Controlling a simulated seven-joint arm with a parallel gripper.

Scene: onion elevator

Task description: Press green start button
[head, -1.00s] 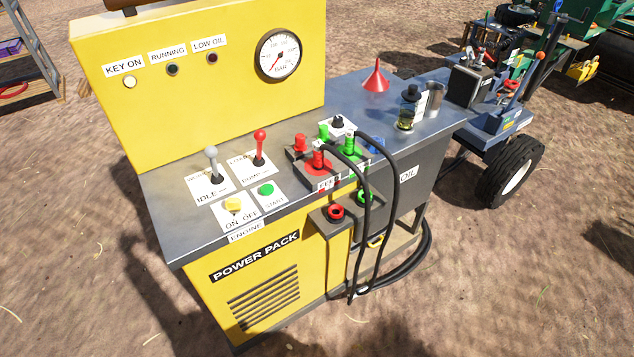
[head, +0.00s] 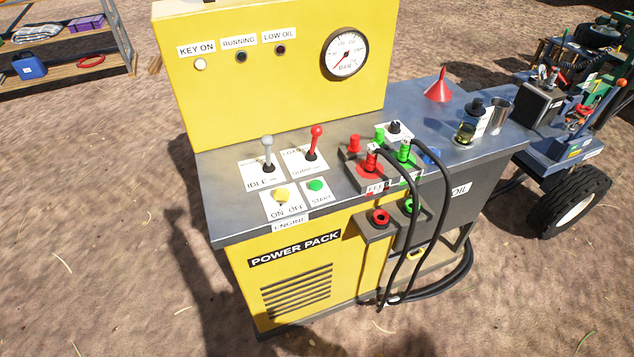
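The green start button (head: 316,185) sits on a white label marked START on the grey top of the yellow power pack (head: 240,262). Nothing covers it. A yellow ON/OFF engine knob (head: 281,196) is just left of it. A grey-knobbed lever (head: 268,151) marked IDLE and a red-knobbed lever (head: 314,142) stand behind the two. On the upright panel the KEY ON lamp (head: 200,64) looks pale and lit, while the RUNNING lamp (head: 241,57) and LOW OIL lamp (head: 280,49) look dark. My gripper is not in view.
Red and green hose couplings (head: 371,163) with black hoses (head: 446,200) stand right of the button. A red funnel (head: 438,86), a bottle (head: 468,124) and a metal cup (head: 500,115) are farther right. Open dirt ground lies in front and left; a shelf (head: 70,48) stands back left.

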